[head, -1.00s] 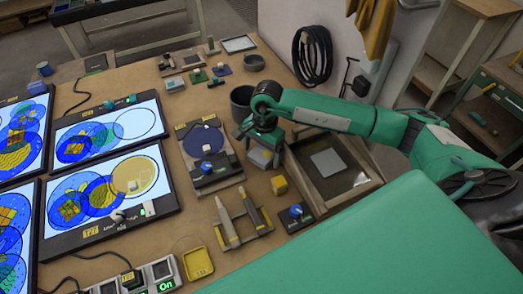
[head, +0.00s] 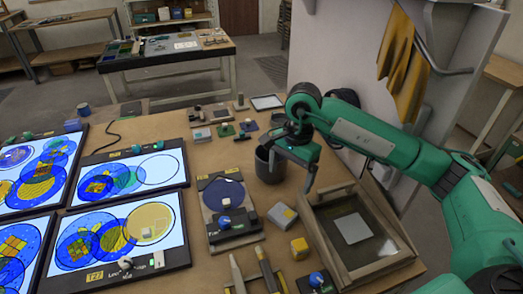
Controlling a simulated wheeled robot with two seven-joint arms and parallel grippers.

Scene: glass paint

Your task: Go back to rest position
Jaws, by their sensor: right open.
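My right gripper (head: 292,172) is raised over the back right of the workbench (head: 150,105), in front of the dark grey cup (head: 270,164). Its jaws are open and nothing shows between them. My right arm comes in from the right edge. A grey block with a yellowish side (head: 281,215) lies on the bench below the gripper, apart from it. My left gripper is out of view.
Lit screens with blue and yellow circles (head: 132,168) fill the left. A yellow cloth (head: 403,62) hangs at the wall. A second table (head: 165,62) stands behind.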

